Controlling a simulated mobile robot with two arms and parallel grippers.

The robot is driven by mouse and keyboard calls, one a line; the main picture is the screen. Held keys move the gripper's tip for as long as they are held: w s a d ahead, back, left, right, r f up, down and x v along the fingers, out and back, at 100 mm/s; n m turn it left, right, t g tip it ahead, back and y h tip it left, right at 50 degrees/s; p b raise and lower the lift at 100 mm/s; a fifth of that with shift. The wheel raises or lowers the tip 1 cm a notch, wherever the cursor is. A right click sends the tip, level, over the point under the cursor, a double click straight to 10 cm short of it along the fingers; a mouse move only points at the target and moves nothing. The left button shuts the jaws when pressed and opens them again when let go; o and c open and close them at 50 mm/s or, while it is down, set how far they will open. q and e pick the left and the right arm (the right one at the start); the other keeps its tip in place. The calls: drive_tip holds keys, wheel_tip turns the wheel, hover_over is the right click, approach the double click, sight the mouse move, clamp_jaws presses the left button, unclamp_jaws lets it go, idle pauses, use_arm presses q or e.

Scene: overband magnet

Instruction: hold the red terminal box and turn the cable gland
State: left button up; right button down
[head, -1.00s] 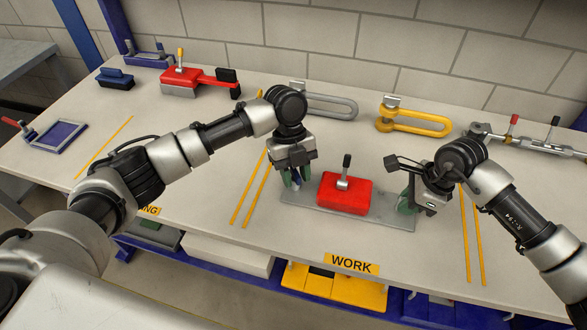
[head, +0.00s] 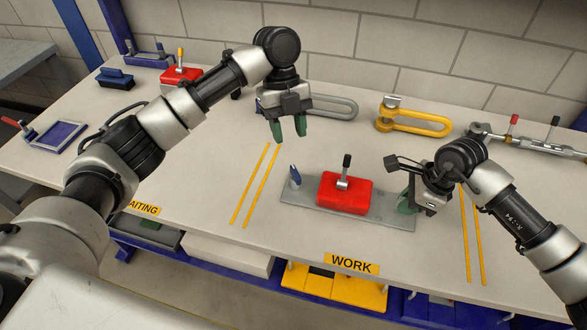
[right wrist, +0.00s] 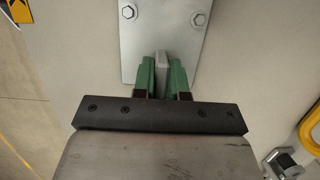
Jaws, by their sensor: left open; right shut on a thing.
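The red terminal box (head: 345,193) sits on a grey base plate (head: 385,213) in the work area, with a black-tipped metal lever (head: 345,170) upright on top. A small blue pointed part (head: 295,177), perhaps the cable gland, stands at the plate's left end. My left gripper (head: 289,132) is open and empty, above and behind that part. My right gripper (head: 407,200) is at the plate's right end. In the right wrist view, its green fingers (right wrist: 162,80) are shut on a grey tab (right wrist: 162,62) at the end of the bolted plate (right wrist: 165,30). The red box is outside that view.
Behind lie a grey loop-shaped part, partly behind my left gripper (head: 335,106), and a yellow one (head: 415,122). Another red box (head: 180,76) is at back left, partly covered by my left arm. A metal clamp assembly (head: 530,142) is at right. Yellow strips (head: 255,185) border the work area.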

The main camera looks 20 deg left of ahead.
use_arm(q)
wheel_tip(320, 180, up, 9)
drive_tip(key=shift+w, duration=0.15)
idle(0.9)
drive_tip(key=shift+a, duration=0.1)
use_arm(e)
drive_tip(key=c, duration=1.1)
unclamp_jaws()
use_arm(q)
wheel_tip(320, 180, up, 4)
drive_tip(key=p, duration=0.4)
use_arm(e)
drive_tip(key=v, duration=0.6)
drive_tip(key=a+v, duration=0.1)
drive_tip(key=v, duration=0.6)
drive_tip(key=a+v, duration=0.1)
drive_tip(key=v, duration=0.5)
drive_tip(key=shift+a+r, duration=0.1)
drive_tip(key=shift+r, duration=0.55)
